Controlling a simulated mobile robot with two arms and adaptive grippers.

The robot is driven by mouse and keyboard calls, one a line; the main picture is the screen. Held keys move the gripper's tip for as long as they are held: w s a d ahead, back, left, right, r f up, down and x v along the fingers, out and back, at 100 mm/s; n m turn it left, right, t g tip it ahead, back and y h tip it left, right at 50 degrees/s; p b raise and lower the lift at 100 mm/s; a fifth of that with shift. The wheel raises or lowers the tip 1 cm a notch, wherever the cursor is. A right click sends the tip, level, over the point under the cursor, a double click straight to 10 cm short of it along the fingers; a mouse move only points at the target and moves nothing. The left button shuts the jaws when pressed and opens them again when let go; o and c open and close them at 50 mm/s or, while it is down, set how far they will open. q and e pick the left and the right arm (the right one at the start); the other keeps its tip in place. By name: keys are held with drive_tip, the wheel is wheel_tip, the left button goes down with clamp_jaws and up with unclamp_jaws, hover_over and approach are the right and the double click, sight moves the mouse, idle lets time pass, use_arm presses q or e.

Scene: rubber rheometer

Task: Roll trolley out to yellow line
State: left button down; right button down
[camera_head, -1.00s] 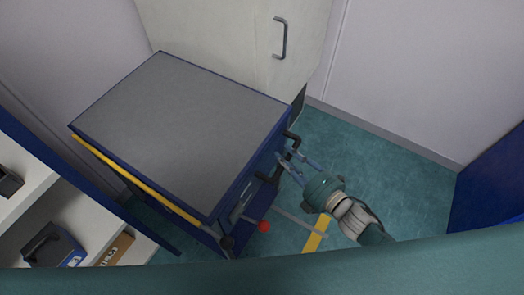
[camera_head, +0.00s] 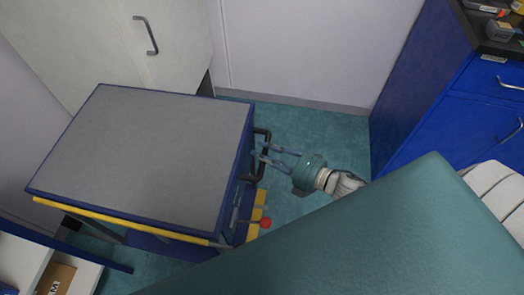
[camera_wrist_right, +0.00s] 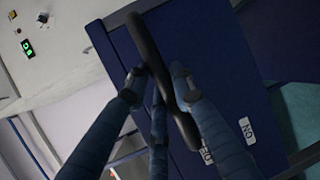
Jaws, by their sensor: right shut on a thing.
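The trolley (camera_head: 150,150) is a blue cart with a grey top and a yellow strip along its near edge. A black bar handle (camera_head: 267,134) sticks out from its right side. My right gripper (camera_head: 264,156) is shut on this handle; in the right wrist view, its fingers (camera_wrist_right: 160,88) close around the black bar (camera_wrist_right: 149,48). The yellow line (camera_head: 261,199) shows on the floor close along the trolley's right side, partly hidden by the trolley and its red-knobbed lever (camera_head: 265,223). My left gripper is not in view.
A pale cabinet (camera_head: 105,45) stands behind the trolley. A blue drawer cabinet (camera_head: 415,95) stands at the right. White shelving (camera_head: 85,272) is at the lower left. Teal floor (camera_head: 325,130) is clear between the trolley and the blue cabinet.

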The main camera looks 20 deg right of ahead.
drive_tip(key=shift+s+d+f, duration=0.1)
drive_tip(key=shift+s+d, duration=0.05)
drive_tip(key=c, duration=1.5)
unclamp_jaws()
drive_tip(key=v, duration=1.2)
